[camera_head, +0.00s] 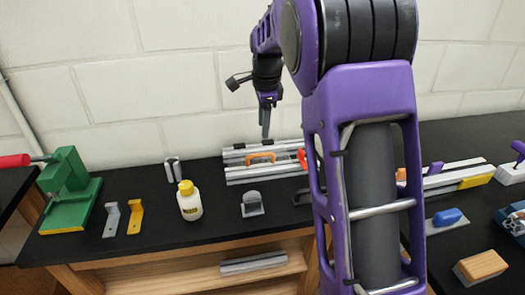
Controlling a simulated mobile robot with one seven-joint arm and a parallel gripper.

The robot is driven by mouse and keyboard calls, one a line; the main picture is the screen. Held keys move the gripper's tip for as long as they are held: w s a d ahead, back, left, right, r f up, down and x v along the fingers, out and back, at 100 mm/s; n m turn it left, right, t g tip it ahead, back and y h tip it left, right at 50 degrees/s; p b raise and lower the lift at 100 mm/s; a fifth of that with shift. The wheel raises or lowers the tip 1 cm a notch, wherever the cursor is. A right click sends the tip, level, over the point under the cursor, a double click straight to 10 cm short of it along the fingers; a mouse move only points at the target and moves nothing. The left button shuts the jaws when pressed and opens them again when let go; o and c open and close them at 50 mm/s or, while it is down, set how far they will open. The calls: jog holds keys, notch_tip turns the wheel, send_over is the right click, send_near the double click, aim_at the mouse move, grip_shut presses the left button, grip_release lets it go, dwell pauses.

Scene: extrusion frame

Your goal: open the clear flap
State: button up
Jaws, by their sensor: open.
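My gripper (266,128) points down above the back of the black bench, seen nearly edge-on; it is open and holds nothing that I can see. Just below it lies a silver aluminium extrusion frame (240,172) with an orange handle (261,156) on it. A red part (302,158) shows at the frame's right, next to my purple arm. I cannot make out the clear flap; my arm hides the area right of the frame.
On the black bench (130,255) stand a green press (66,180), yellow and grey brackets (135,217), a yellow-capped bottle (188,203) and a grey block (252,204). Rails (452,178) lie at right. The white wall (150,90) is close behind my gripper.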

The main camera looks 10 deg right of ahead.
aim_at(262, 154)
jog(key=f, duration=0.3)
jog(key=w+f, duration=0.1)
jog(key=f, duration=0.2)
jog(key=w+f+b, duration=0.1)
jog(key=f, duration=0.3)
grip_shut()
dwell(1.2)
